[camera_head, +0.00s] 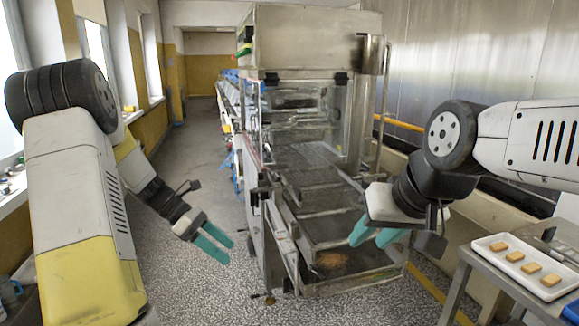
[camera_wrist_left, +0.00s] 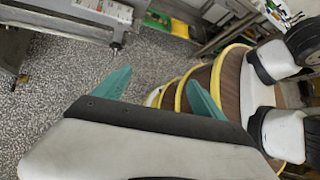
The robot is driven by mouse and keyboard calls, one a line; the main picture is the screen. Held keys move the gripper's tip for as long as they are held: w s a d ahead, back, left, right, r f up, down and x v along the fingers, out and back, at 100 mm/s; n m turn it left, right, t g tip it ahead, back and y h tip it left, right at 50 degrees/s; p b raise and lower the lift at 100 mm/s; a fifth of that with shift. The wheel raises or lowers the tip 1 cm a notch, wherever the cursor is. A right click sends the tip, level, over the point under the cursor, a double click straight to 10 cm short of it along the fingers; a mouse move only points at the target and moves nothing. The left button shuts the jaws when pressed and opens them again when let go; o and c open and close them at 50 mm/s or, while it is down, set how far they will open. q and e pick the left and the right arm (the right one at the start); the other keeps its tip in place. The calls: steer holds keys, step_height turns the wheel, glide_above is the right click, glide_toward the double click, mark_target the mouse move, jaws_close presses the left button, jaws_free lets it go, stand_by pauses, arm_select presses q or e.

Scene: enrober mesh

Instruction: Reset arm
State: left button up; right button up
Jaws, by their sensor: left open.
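My left gripper (camera_head: 229,252) hangs over the speckled floor to the left of the steel enrober machine (camera_head: 310,40). Its two teal fingers are apart with nothing between them. They also show spread and empty in the left wrist view (camera_wrist_left: 159,76). My right gripper (camera_head: 369,243) is in front of the machine's lower right side, pointing down and to the left. Its teal fingers look apart, and no object shows between them. Whether it touches the machine cannot be told.
A white tray (camera_head: 508,265) with several biscuits lies on a metal table (camera_head: 478,262) at the right. The machine's lower trough holds brown crumbs (camera_head: 331,260). Open floor (camera_head: 190,140) runs along the left, beside windows. A metal wall (camera_head: 470,50) stands behind at the right.

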arm_select(q)
steer(key=s+d+r+m+t+y, duration=0.3)
steer(key=s+r+m+t+y, duration=0.4)
steer(key=s+r+m, duration=0.9)
steer(key=s+m, duration=0.2)
steer(key=m, duration=0.3)
steer(key=shift+r+m+y, duration=0.15)
steer(key=shift+m+y, duration=0.15)
steer(key=shift+s+d, duration=0.1)
